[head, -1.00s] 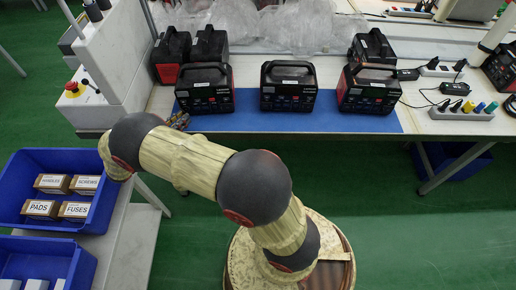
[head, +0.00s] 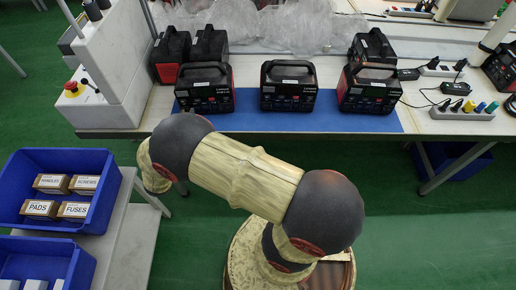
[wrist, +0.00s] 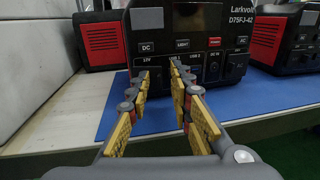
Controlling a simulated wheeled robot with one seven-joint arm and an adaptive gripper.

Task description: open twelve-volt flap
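The power station in front of my gripper is a black box marked Larkvolt D75FJ-42 (wrist: 205,40), with DC, LIGHT, POWER and AC buttons. It matches the front-left station (head: 204,92) in the head view. Its 12V label (wrist: 149,59) shows just above the left fingertips; the twelve-volt flap below is largely hidden by the fingers, so I cannot tell its state. My gripper (wrist: 158,75) is open and empty, its yellow-padded fingers apart and pointing at the lower front panel. Contact cannot be told. The head view does not show the gripper.
The station stands on a blue mat (head: 270,122) with a middle station (head: 288,88) and a right station (head: 369,90). More stations stand behind. A white cabinet (head: 108,65) bounds the left side. A blue bin (head: 95,215) with small boxes sits at lower left.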

